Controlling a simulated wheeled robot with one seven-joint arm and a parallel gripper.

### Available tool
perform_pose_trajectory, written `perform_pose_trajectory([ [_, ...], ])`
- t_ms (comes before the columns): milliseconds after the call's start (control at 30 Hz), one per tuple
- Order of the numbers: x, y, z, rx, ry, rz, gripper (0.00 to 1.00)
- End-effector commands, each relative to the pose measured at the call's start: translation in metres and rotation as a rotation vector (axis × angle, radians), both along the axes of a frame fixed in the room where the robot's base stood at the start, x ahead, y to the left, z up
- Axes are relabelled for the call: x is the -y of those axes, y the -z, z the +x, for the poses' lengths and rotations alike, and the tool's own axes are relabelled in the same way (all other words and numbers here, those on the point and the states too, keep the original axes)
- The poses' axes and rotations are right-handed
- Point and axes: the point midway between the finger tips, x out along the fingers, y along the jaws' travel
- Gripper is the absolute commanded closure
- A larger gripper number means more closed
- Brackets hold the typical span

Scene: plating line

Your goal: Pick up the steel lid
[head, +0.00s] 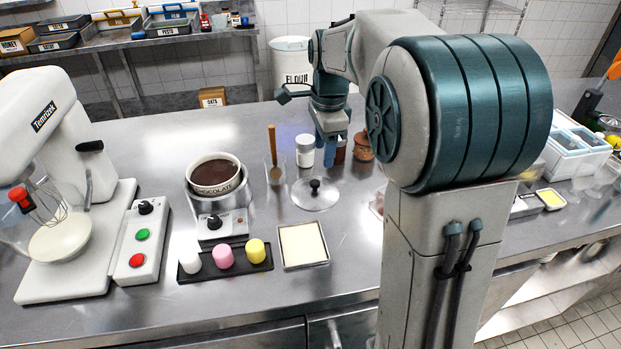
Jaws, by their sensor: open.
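The steel lid (318,201) lies flat on the steel counter in the head view, with a black knob (315,185) at its centre. My gripper (331,165) is above the counter, a little behind the lid in the picture, and points down. It is open and empty, apart from the lid. My arm's large joint hides the counter to the right.
A chocolate pot (215,189) on its warmer, a glass (275,172) with a wooden-handled tool, a white-lidded jar (305,151) and a brown pot (363,147) stand near the lid. A square tray (303,264) lies in front. A mixer (48,130) stands left.

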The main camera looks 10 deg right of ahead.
Motion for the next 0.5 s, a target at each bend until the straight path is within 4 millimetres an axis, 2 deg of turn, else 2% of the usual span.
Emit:
perform_pose_trajectory([
  [33, 0.0, 0.002, 0.017, -0.017, 0.092, -0.002, 0.51],
  [200, -0.001, 0.008, 0.05, -0.049, 0.342, -0.01, 0.51],
  [367, -0.002, 0.013, 0.062, -0.061, 0.442, -0.016, 0.51],
  [500, -0.002, 0.032, 0.063, -0.067, 0.459, -0.017, 0.51],
])
